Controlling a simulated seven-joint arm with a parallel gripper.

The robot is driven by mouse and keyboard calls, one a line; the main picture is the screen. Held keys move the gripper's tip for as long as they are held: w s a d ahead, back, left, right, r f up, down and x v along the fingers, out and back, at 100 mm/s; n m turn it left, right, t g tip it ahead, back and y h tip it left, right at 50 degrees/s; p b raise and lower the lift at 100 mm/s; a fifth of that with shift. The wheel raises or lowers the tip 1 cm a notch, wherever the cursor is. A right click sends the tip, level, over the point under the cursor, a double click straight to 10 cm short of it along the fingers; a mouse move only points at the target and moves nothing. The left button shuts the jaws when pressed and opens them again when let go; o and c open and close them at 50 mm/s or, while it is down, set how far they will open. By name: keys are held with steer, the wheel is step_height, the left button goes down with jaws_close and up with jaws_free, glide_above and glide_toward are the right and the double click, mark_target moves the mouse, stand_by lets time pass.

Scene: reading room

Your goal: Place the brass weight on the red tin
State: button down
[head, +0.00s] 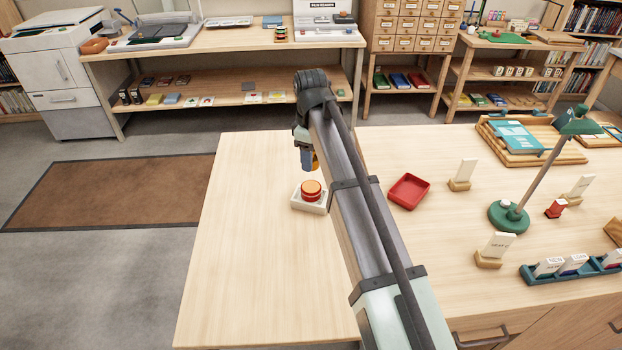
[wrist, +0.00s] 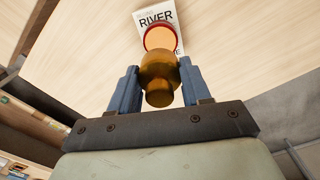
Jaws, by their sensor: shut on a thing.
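My gripper (head: 309,158) is shut on the brass weight (head: 316,163), which hangs between the blue fingers above the table. In the wrist view the brass weight (wrist: 159,70) is gripped between the two fingers (wrist: 159,84). The weight appears apart from the tin; the exact gap cannot be told.
A red tray (head: 408,191) lies right of my arm. A green lamp (head: 509,217), card stands (head: 462,174) and a blue rack (head: 571,268) are farther right. The table (head: 250,250) is bare at left and front.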

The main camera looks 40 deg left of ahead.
mark_target(311, 187)
steer(key=shift+f, duration=3.7)
steer(key=shift+f, duration=0.15)
steer(key=c, duration=0.5)
jaws_free()
step_height(311, 187, up, 12)
steer(key=shift+r, duration=0.2)
